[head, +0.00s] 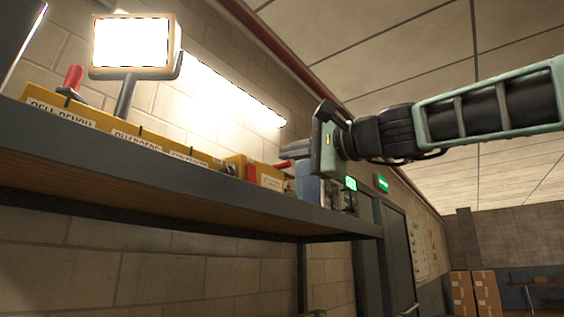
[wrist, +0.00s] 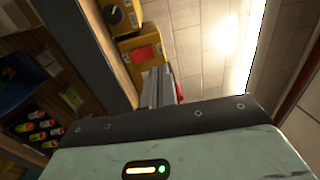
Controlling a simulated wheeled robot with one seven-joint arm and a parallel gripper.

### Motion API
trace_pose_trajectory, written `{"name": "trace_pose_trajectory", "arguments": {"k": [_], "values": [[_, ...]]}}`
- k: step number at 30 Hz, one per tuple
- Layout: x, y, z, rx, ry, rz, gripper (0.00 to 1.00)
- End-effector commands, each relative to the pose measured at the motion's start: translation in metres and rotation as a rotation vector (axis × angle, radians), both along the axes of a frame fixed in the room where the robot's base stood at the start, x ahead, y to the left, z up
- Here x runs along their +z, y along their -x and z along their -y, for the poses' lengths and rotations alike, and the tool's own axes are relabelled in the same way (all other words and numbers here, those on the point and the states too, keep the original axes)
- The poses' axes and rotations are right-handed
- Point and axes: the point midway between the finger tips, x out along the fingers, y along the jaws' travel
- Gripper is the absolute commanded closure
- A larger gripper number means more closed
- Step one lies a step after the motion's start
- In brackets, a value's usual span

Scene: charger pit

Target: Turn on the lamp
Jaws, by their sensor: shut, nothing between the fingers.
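The lamp (head: 135,45) stands at the left of the shelf in the head view, on a dark post, its rectangular face glowing bright white. A row of yellow boxes with labels (head: 150,135) runs along the shelf to its right. A yellow box with a red part (head: 262,174) is near the row's right end. My gripper (head: 287,158) is shut and empty, just above the right end of the row and well right of the lamp. In the wrist view my shut fingers (wrist: 160,88) point toward yellow boxes (wrist: 145,55). I cannot tell whether they touch anything.
The grey-edged shelf (head: 200,195) runs under the boxes. A long glowing light strip (head: 235,95) is on the block wall behind. A dark door (head: 397,255) and cardboard boxes (head: 475,293) stand beyond. Bins with colourful items (wrist: 38,128) show in the wrist view.

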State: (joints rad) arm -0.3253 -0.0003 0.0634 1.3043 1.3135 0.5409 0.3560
Motion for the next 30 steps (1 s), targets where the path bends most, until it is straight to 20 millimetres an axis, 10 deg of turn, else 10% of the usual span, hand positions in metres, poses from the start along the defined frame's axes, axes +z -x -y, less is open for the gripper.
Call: {"name": "trace_pose_trajectory", "arguments": {"k": [12,30], "values": [[0.007,0.037,0.048,-0.001,0.000,0.002,1.00],[0.010,0.041,0.052,0.000,0.001,0.001,1.00]]}}
